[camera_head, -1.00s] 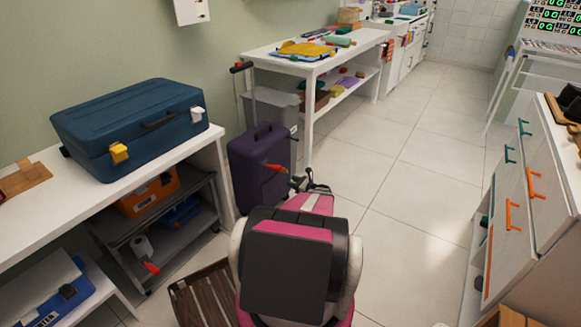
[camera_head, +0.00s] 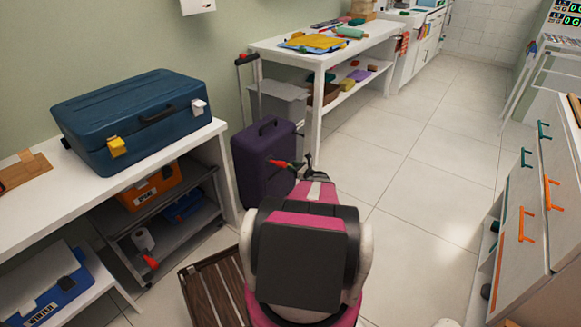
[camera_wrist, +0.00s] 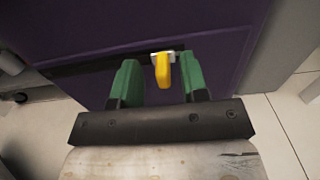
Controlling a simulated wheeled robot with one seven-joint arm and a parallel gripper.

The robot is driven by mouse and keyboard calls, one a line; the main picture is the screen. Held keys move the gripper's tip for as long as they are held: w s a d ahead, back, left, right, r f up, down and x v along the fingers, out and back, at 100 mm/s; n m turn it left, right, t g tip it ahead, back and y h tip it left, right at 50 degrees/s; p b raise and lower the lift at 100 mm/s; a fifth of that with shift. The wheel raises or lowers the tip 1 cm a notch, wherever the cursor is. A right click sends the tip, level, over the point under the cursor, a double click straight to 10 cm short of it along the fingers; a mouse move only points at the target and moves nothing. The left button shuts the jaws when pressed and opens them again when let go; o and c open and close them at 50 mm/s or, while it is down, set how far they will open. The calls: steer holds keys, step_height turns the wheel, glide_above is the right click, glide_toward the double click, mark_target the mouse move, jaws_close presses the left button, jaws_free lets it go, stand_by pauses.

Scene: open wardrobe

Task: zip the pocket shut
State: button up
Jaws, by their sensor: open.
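The purple suitcase (camera_head: 258,160) stands upright on the floor beside the white table. In the wrist view its purple face (camera_wrist: 95,45) fills the top, with a dark horizontal strip across it. A yellow pull tab (camera_wrist: 163,72) hangs from a pale metal piece on that strip. My gripper (camera_wrist: 159,64) is open, with one green finger on each side of the tab and gaps between. In the head view my gripper (camera_head: 300,167) is small and close to the suitcase's right side; my arm hides part of the area, and the tab cannot be made out.
A blue toolbox (camera_head: 135,118) sits on the left bench (camera_head: 40,205). A grey bin (camera_head: 283,103) stands behind the suitcase. A wooden slatted crate (camera_head: 215,285) is on the floor below my arm. Drawers (camera_head: 530,210) line the right; the tiled floor between is clear.

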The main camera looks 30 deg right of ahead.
mark_target(266, 179)
steer(key=shift+x, duration=1)
steer(key=shift+d, duration=0.1)
jaws_close()
steer(key=s+a, duration=0.2)
steer(key=a, duration=0.3)
steer(key=s+a, duration=0.2)
steer(key=a, duration=0.3)
steer(key=s+a, duration=0.2)
steer(key=a, duration=0.3)
steer(key=shift+s+a, duration=0.2)
steer(key=shift+s, duration=0.05)
jaws_free()
steer(key=shift+a, duration=0.1)
